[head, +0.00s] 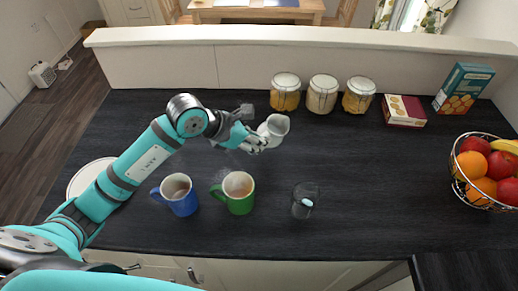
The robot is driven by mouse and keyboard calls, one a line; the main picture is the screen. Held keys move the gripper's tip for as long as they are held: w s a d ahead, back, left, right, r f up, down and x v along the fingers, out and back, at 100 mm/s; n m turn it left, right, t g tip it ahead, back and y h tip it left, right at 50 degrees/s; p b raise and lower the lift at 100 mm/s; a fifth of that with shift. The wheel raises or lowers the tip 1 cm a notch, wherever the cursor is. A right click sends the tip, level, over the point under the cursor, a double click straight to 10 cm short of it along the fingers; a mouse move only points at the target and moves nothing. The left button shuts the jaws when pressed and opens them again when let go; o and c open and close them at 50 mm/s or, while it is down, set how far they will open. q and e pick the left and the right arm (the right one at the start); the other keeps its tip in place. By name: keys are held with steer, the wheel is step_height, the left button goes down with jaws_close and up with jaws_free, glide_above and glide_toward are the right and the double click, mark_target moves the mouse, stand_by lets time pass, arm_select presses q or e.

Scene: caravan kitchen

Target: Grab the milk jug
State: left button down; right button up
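The white milk jug (275,129) stands on the dark counter near the middle, behind the mugs. My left gripper (256,141) is at the jug's left side, with its fingers close to the handle side. The fingers overlap the jug's edge in this view, and I cannot tell whether they are closed on it. The jug looks slightly tilted or seen from above; its base is partly hidden. My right gripper is not in view.
A blue mug (180,196) and a green mug (238,193) stand in front, with a dark glass (304,202) to their right. Several jars (322,94) and boxes (404,110) line the back. A fruit basket (485,172) is at right. The counter right of the jug is clear.

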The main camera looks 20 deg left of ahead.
arm_select(q)
steer(key=shift+r+b, duration=0.4)
steer(key=shift+r, duration=1.55)
steer(key=shift+r, duration=0.1)
stand_by(0.9)
